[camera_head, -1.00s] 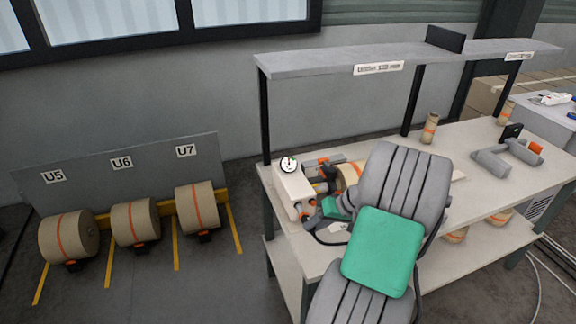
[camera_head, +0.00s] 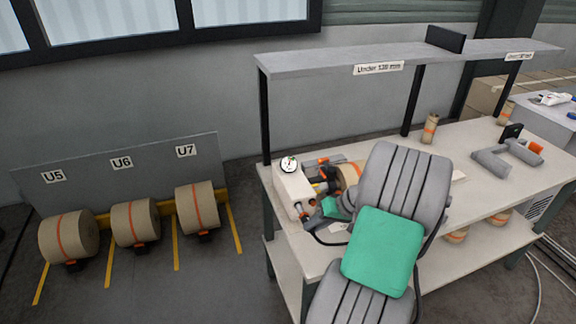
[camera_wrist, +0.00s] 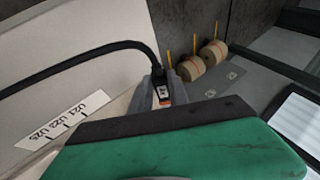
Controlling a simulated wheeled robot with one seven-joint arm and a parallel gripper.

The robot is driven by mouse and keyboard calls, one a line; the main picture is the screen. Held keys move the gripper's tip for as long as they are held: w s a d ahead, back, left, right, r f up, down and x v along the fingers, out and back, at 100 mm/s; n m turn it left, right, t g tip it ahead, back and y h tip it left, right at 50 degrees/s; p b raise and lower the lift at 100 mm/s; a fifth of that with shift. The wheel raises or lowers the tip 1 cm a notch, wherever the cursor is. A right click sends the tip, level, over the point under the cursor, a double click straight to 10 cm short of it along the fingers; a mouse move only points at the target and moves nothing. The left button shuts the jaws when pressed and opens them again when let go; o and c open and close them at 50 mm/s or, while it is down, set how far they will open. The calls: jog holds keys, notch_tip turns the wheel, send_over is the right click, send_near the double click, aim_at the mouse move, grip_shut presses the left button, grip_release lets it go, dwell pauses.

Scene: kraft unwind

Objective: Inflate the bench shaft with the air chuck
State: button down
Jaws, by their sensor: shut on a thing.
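My gripper (camera_head: 322,207) is at the left end of the workbench, close to the white box with a round gauge (camera_head: 289,165). In the wrist view my green gripper body fills the bottom, and the gripper is shut on the air chuck (camera_wrist: 161,94), a small dark piece with an orange and white mark. A black hose (camera_wrist: 85,63) runs from the chuck to the left.
Kraft rolls (camera_head: 69,237) stand on the floor at left under U5, U6 and U7.

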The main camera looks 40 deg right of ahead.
jog(key=shift+s+a, duration=0.25)
jog(key=shift+s, duration=0.7)
jog(key=shift+s+a, duration=0.3)
jog(key=shift+s, duration=0.65)
jog(key=shift+s+a, duration=0.25)
jog(key=shift+s, duration=0.7)
